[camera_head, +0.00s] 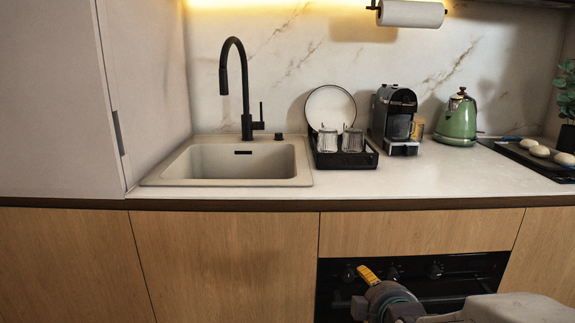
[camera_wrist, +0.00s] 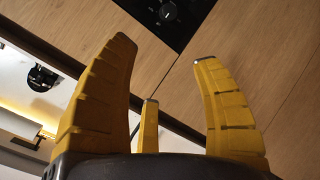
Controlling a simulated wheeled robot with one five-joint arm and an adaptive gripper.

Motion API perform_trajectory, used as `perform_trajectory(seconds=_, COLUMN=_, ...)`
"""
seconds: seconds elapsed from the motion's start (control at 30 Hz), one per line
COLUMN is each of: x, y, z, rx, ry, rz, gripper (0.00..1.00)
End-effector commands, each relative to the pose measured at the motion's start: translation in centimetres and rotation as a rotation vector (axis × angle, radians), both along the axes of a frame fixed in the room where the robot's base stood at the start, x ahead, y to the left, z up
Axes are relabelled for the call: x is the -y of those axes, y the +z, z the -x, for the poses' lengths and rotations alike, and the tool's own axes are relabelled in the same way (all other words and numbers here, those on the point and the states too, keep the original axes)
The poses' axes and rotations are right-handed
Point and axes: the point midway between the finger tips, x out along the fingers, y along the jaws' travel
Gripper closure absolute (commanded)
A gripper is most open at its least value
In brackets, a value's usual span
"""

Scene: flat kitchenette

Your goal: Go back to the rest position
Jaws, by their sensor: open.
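My gripper (camera_wrist: 165,85) shows in the wrist view with its yellow fingers spread apart and nothing between them. In the head view, my gripper (camera_head: 369,274) shows at the bottom, with one yellow fingertip visible, in front of the black oven (camera_head: 440,288) and below the countertop. The rest of the fingers are hidden there by the wrist. The wrist view also shows wooden cabinet fronts (camera_wrist: 255,35) behind the fingers and a black panel with a knob (camera_wrist: 168,12).
The countertop (camera_head: 450,170) holds a sink (camera_head: 190,182) with a black tap, a dish rack (camera_head: 345,160) with glasses and a plate, a coffee machine (camera_head: 394,115), a green kettle (camera_head: 458,122), and a tray (camera_head: 515,155) with buns. A paper roll (camera_head: 412,14) hangs above.

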Motion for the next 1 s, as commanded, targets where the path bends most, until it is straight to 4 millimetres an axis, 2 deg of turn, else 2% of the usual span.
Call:
perform_trajectory(seconds=0.03, x=0.0, y=3.0, z=1.0, rx=-0.032, ry=-0.024, rz=-0.042, gripper=0.40)
perform_trajectory(seconds=0.27, x=0.0, y=8.5, z=6.1, rx=-0.221, ry=-0.164, rz=-0.236, gripper=0.40)
perform_trajectory(seconds=0.6, x=0.0, y=16.6, z=15.4, rx=-0.486, ry=-0.437, rz=-0.473, gripper=0.40)
perform_trajectory(seconds=0.8, x=0.0, y=20.4, z=20.5, rx=-0.606, ry=-0.598, rz=-0.562, gripper=0.40)
perform_trajectory(seconds=1.0, x=0.0, y=22.5, z=23.8, rx=-0.678, ry=-0.709, rz=-0.609, gripper=0.40)
